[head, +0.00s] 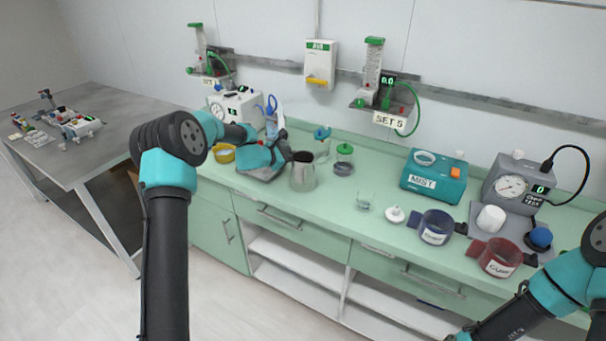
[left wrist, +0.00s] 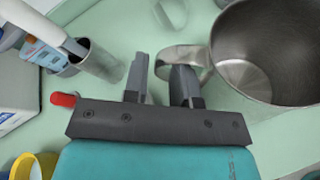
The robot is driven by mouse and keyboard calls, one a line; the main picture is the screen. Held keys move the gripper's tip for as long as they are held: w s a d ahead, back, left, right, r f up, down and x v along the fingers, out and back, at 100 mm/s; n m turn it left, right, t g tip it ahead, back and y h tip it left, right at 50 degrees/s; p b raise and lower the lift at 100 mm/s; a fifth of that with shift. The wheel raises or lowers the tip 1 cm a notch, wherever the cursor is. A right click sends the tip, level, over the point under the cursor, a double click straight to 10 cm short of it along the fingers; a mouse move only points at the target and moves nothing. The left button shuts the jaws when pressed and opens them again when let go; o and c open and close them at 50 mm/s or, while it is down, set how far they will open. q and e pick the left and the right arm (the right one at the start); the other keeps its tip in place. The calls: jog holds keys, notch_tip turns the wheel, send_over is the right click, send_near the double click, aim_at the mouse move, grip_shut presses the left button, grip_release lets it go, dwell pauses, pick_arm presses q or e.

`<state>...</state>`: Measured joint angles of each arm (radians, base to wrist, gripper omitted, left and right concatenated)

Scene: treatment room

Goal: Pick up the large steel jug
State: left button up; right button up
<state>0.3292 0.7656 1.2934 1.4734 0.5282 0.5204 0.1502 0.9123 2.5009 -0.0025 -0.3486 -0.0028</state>
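The large steel jug (head: 304,172) stands upright on the green counter, just right of my left gripper. In the left wrist view the jug (left wrist: 262,62) fills the upper right, with its handle loop (left wrist: 170,54) pointing left toward my fingers. My left gripper (left wrist: 160,82) is open. The outer strap of the handle appears to lie between its fingertips, with one finger left of it and the other overlapping the loop; I cannot tell whether they touch. In the head view, my left gripper (head: 284,150) partly hides the handle side. My right gripper is out of view.
A green-lidded jar (head: 344,160) and a clear blue-topped bottle (head: 321,143) stand behind the jug. A metal cup holding tools (left wrist: 97,65) is left of my fingers. A small glass (head: 364,201) and blue and red cuffs (head: 436,227) lie rightward. Counter in front of the jug is clear.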

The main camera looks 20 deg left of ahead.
pick_arm(q)
jog(key=shift+c, duration=0.4)
grip_shut()
